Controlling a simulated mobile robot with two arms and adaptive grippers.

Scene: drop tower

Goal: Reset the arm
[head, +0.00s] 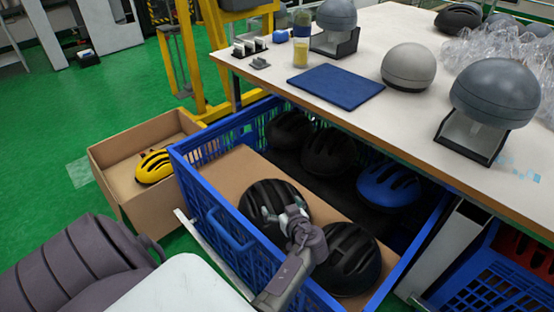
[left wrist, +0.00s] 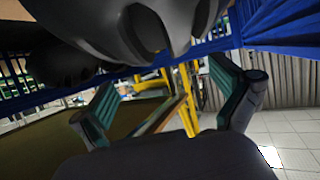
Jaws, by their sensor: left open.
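My left gripper (head: 288,212) is over the front part of the blue crate (head: 232,225), in front of or just above a black helmet (head: 262,194). In the left wrist view its two teal-padded fingers (left wrist: 168,95) stand wide apart with nothing between them. A dark helmet (left wrist: 135,28) fills the top of that view, close to the fingers; I cannot tell whether they touch it. Another black helmet (head: 350,262) lies just right of the gripper in the head view. My right gripper is not in view.
The crate also holds several black helmets and a blue helmet (head: 388,185) at the back. A cardboard box (head: 115,165) with a yellow helmet (head: 155,167) stands left of it. Behind is a table (head: 340,112) with a blue mat (head: 335,86) and grey domes (head: 408,66).

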